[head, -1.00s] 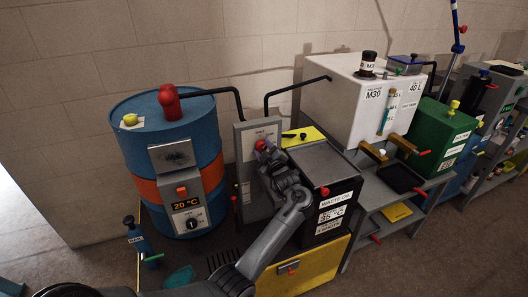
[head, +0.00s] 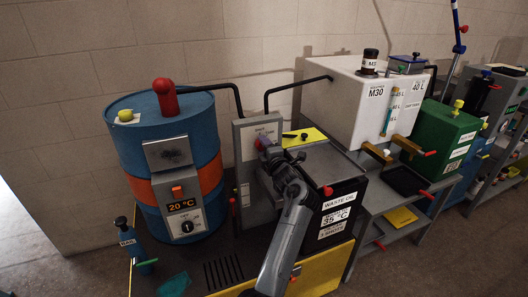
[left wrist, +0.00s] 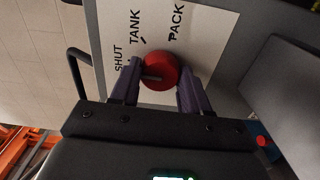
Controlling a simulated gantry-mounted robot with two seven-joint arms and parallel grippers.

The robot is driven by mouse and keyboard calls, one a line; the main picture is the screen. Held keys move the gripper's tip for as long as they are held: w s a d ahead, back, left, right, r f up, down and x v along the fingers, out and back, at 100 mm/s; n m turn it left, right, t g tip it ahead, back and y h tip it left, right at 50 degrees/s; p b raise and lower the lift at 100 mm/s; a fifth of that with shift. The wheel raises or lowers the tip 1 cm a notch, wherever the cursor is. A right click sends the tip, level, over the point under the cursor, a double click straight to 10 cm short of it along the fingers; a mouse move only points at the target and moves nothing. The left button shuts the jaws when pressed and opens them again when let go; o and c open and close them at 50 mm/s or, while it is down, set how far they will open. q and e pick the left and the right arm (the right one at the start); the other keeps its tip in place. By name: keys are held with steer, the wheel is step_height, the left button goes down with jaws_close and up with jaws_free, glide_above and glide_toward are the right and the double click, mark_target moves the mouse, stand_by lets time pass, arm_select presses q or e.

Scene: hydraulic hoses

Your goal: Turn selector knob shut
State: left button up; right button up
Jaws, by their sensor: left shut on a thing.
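The selector knob (left wrist: 164,68) is round and red, with a short grey pin or bar at its left side in the left wrist view. It sits on a white plate (left wrist: 205,28) lettered SHUT, TANK and PACK, on the grey panel (head: 243,134) between the blue drum and the waste oil box. My left gripper (head: 264,146) is at the panel front, its two fingers (left wrist: 157,80) on either side of the knob and shut on it. In the head view the gripper mostly hides the knob. I cannot tell which label the knob points to. My right gripper is not in view.
The blue drum (head: 160,118) with a red-capped pipe stands left of the panel. The black waste oil box (head: 338,205) stands close to the right of my left arm. A white tank (head: 345,100) is behind it.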

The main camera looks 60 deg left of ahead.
arm_select(q)
steer(key=shift+n, duration=0.3)
steer(key=o, duration=1.1)
steer(key=shift+c, duration=0.2)
steer(key=s+d+p, duration=0.2)
steer(key=d, duration=0.8)
steer(key=shift+d+p, duration=0.35)
steer(key=shift+p, duration=0.05)
